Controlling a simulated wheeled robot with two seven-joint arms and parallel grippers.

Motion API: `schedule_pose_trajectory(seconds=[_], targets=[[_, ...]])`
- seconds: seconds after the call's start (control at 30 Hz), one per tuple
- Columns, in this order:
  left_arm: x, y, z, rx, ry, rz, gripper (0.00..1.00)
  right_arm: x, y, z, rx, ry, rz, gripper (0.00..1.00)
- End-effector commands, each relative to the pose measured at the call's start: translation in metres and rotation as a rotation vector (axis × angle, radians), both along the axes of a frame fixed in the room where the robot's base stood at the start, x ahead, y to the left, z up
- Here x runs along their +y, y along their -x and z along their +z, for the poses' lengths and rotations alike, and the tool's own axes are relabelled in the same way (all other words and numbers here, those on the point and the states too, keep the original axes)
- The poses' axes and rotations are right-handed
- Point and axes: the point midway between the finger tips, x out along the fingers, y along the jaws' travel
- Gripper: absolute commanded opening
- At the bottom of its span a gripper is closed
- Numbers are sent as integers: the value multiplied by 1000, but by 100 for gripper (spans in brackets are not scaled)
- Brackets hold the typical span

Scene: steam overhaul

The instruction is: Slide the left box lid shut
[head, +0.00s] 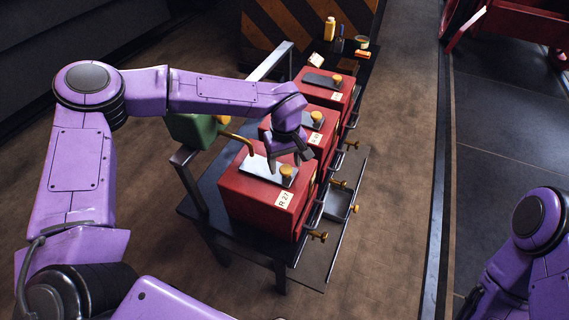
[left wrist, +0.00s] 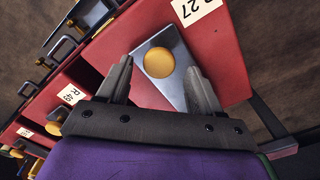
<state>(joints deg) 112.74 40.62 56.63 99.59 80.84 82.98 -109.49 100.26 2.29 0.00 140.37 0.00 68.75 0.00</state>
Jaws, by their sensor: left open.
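Three red boxes stand in a row on a dark bench. The nearest box (head: 260,204), leftmost in the head view, bears an R 27 label and a bright steel lid (head: 257,172) with a brass knob (head: 286,172). In the left wrist view the lid (left wrist: 172,92) lies flat on the box, with the knob (left wrist: 158,62) near its end. I cannot tell how far it covers the opening. My left gripper (head: 291,159) is open and empty just above the lid, its fingers pointing down toward either side of the knob. My right gripper is out of view.
The middle box (head: 324,140) and far box (head: 345,95) stand close beyond. A green can (head: 190,130) with a brass spout is beside the nearest box. Brass handles (head: 319,236) stick out at the bench's right side. A yellow bottle (head: 329,29) stands at the far end.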

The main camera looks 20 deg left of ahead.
Motion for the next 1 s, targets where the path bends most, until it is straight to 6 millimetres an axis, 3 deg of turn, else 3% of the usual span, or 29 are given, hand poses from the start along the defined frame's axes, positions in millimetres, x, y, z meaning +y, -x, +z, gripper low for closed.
schedule_pose_trajectory(seconds=[0.2,0.4,1.0], targets=[[3,0,51,-6,2,4,65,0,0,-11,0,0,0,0],[4,1,86,-1,1,5,65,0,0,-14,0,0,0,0],[4,1,93,1,2,4,65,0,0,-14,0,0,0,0]])
